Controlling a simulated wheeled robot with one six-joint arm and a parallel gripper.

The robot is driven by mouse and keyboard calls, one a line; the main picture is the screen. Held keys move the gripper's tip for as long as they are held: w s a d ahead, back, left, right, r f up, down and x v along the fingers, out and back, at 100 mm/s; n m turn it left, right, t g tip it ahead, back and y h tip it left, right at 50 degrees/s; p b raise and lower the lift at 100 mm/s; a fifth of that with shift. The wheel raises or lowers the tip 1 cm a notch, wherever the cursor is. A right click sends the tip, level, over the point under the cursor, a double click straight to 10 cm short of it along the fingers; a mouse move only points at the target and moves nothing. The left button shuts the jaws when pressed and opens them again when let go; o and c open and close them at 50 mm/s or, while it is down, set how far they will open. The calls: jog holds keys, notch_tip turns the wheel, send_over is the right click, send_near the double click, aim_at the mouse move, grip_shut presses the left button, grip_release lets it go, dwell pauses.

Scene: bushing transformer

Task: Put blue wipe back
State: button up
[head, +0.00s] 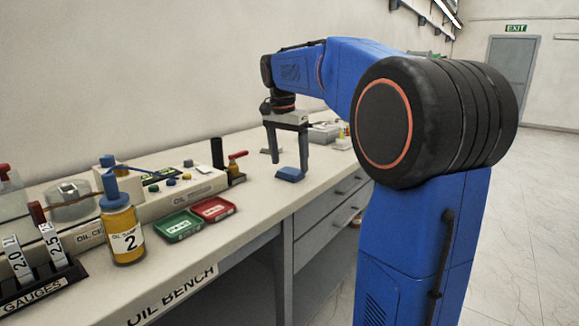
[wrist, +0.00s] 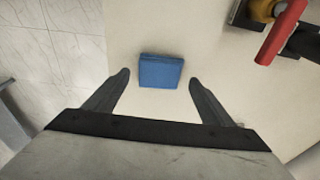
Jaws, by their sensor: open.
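The blue wipe (head: 290,174) is a small folded blue pad lying flat on the bench top. In the wrist view the blue wipe (wrist: 161,71) lies just beyond the fingertips, between their lines. My gripper (head: 290,170) is above the bench at the wipe, fingers pointing down. In the wrist view my gripper (wrist: 158,78) is open, with one finger to each side of the wipe and nothing between them. I cannot tell exactly how high the fingertips are above the bench.
A green tray (head: 179,226) and a red tray (head: 213,209) sit on the bench (head: 262,212). Left of them stand an oil bottle (head: 122,232) marked 2 and a gauge rack (head: 38,284). A red-handled tool (wrist: 283,32) is near in the wrist view. Bench around the wipe is clear.

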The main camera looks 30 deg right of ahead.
aim_at(286, 172)
notch_tip(286, 172, up, 9)
jog(key=a, duration=0.1)
jog(key=shift+s+a+r, duration=0.15)
jog(key=shift+s+a, duration=0.05)
jog(key=shift+s, duration=0.05)
dwell(0.5)
